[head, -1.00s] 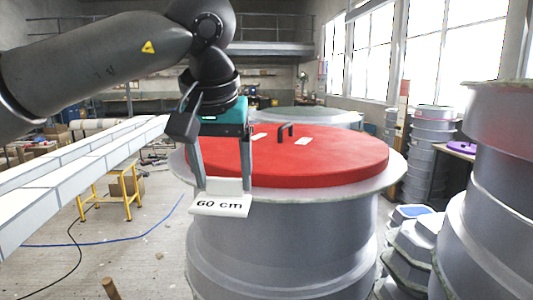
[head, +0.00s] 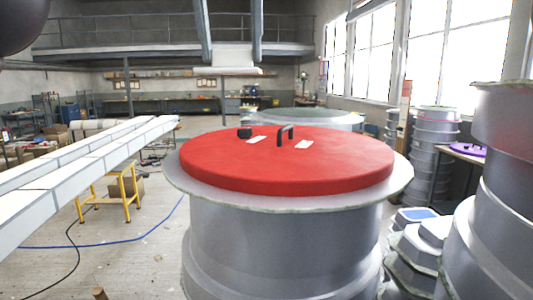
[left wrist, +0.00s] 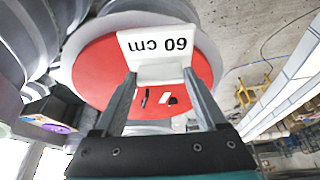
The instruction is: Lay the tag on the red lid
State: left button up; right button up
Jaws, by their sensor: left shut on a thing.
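The red lid (head: 330,171) lies flat on the big grey drum-shaped mould in the head view. It has a black handle, a black knob and two small white patches on top. My left gripper (head: 231,62) is high in the head view, above the far side of the lid in the picture. It is shut on the white tag (head: 226,72), which shows nearly edge-on and is clear of the lid. In the left wrist view the tag (left wrist: 158,45) reads "60 cm" upside down, with the red lid (left wrist: 92,78) behind it. My right gripper is not in view.
The grey mould (head: 280,245) stands under the lid, its pale flange sticking out around it. Other grey moulds (head: 495,190) stand close on the right. A long white beam (head: 85,165) and a yellow trestle (head: 122,195) are on the left. The lid's front half is bare.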

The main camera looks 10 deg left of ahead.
aim_at(265, 155)
jog(key=i, duration=0.85)
